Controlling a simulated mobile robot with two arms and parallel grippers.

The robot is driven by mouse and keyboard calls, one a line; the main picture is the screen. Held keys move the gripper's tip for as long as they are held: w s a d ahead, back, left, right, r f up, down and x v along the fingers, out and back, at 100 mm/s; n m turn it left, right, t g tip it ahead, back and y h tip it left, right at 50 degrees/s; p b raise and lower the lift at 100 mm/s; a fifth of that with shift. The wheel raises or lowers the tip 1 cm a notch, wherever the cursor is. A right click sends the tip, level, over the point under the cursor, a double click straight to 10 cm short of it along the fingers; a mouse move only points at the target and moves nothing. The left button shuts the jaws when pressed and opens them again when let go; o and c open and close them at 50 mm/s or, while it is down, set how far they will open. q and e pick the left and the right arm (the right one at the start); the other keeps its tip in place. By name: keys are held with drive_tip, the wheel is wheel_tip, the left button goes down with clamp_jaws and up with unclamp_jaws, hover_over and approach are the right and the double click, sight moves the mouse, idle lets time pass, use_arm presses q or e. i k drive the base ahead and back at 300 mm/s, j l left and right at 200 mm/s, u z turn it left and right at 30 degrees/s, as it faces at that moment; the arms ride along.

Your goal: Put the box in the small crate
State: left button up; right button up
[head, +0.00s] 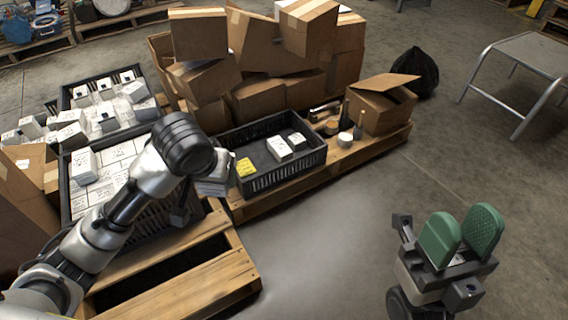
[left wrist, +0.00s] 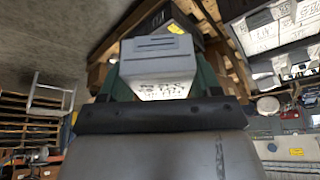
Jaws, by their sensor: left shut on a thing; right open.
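My left gripper (left wrist: 158,82) is shut on a grey-and-white box (left wrist: 157,62), with a green finger on each side of it. In the head view, the held box (head: 213,187) shows just past my left wrist, at the left end of the small black crate (head: 283,176); my arm hides part of both. I cannot tell the box's exact height over the crate rim. My right gripper (head: 462,237) is open and empty, over the floor at right.
Larger black crates (head: 82,209) full of white boxes stand at left. Stacked cardboard cartons (head: 198,36) rise behind the small crate. An open carton (head: 381,107), tape rolls and bottles stand to its right. A wooden pallet (head: 225,270) lies in front. The floor at centre right is clear.

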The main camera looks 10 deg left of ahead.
sight(262, 161)
drive_tip(key=i+l+u, duration=0.1)
drive_tip(key=l, duration=0.3)
drive_tip(key=i+l, duration=0.25)
drive_tip(key=l, duration=0.15)
drive_tip(key=i+l+u, duration=0.15)
drive_tip(key=l, duration=0.2)
drive_tip(key=i+u, duration=0.15)
drive_tip(key=i, duration=0.8)
